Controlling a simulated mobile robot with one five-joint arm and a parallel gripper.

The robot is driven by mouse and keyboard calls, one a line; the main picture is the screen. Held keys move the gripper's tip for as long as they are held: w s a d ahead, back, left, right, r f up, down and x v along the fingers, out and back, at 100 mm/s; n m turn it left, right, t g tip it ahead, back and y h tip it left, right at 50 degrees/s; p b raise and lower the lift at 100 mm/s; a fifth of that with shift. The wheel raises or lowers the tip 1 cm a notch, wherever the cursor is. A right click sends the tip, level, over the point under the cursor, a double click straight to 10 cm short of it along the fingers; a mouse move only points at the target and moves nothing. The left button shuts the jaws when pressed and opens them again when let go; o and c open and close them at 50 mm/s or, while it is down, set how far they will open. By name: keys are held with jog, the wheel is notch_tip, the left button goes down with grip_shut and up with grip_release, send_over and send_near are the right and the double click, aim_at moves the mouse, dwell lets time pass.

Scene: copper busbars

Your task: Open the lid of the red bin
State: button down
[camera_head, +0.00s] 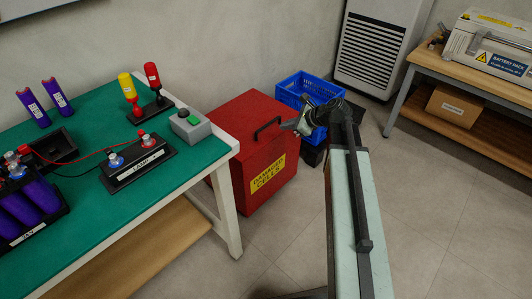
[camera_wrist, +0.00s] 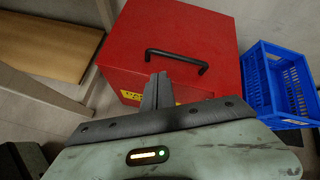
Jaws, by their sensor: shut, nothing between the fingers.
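The red bin (camera_head: 253,146) stands on the floor to the right of the green-topped table, with a yellow "DAMAGED CELLS" label on its front. Its lid looks closed and carries a black bar handle (camera_head: 268,128). In the wrist view the red bin (camera_wrist: 185,40) fills the upper middle, with the handle (camera_wrist: 177,58) running across near its front edge. My gripper (camera_head: 298,127) is at the right side of the bin in the head view. In the wrist view its fingers (camera_wrist: 158,82) are together and empty, just below the handle's left end. I cannot tell whether they touch the handle.
A blue crate (camera_head: 297,92) stands behind the bin on the right and also shows in the wrist view (camera_wrist: 275,88). The green table (camera_head: 85,187) holds a lamp block and cells. A bench (camera_head: 470,75) stands at the far right. Open floor lies on the right.

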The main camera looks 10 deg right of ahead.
aim_at(275, 133)
jog(key=w+f+m+b, duration=0.1)
jog(key=w+f+b, duration=0.2)
jog(key=w+a+f+m+t+b, duration=0.1)
jog(key=w+f+m+b, duration=0.1)
jog(key=w+f+b, duration=0.1)
jog(key=w+f+m+t+b, duration=0.1)
jog(key=w+f+m+b, duration=0.1)
jog(key=w+f+b, duration=0.1)
jog(key=shift+w+a, duration=0.2)
jog(key=shift+w, duration=0.05)
jog(key=shift+w+a+f, duration=0.1)
jog(key=shift+w+a, duration=0.2)
jog(key=shift+w, duration=0.05)
